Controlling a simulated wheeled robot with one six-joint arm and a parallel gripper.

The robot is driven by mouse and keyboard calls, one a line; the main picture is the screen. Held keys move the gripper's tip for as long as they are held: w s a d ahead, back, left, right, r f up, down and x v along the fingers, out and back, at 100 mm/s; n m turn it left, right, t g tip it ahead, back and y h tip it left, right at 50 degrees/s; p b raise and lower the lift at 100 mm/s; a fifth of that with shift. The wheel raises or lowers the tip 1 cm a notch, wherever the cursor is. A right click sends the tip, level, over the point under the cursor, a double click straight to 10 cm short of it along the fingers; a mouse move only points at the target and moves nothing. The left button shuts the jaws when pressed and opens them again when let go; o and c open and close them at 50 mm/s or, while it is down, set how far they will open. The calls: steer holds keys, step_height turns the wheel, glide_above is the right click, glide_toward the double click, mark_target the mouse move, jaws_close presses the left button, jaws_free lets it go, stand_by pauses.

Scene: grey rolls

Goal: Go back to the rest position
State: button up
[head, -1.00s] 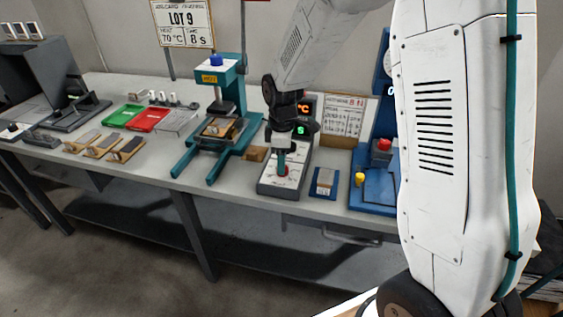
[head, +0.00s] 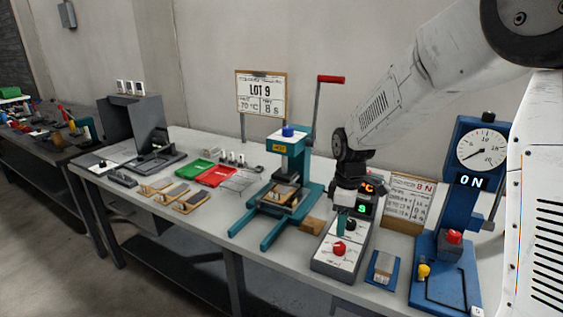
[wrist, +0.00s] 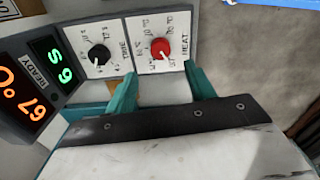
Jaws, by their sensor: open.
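My gripper (wrist: 160,72) is open and empty, its two teal fingers spread apart. In the head view my gripper (head: 341,228) hangs point-down over the grey control box (head: 324,266), just above its red HEAT knob (head: 338,249). In the wrist view the red HEAT knob (wrist: 160,48) lies beyond the fingertips and between them, apart from both. The black TIME knob (wrist: 99,55) is to its left. The lit orange display (wrist: 22,97) and green display (wrist: 57,68) are at the far left. My wrist hides part of the box in the head view.
The teal press (head: 290,170) stands left of the box. A small blue pad (head: 381,268) and the blue gauge stand (head: 470,220) are to the right. Red tray (head: 216,176) and green tray (head: 193,168) lie farther left. Floor is open before the bench (head: 205,215).

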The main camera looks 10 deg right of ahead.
steer(key=s+d+r+m, duration=0.1)
steer(key=s+r+m, duration=0.3)
steer(key=s, duration=0.6)
steer(key=s+r+m+t, duration=0.1)
steer(key=s+r+m, duration=0.3)
steer(key=s, duration=0.6)
steer(key=s+d+r+m, duration=0.1)
steer(key=s+r+m, duration=0.3)
steer(key=s, duration=0.6)
steer(key=shift+s+d+r, duration=0.3)
steer(key=shift+d+r, duration=0.05)
steer(key=shift+r, duration=0.4)
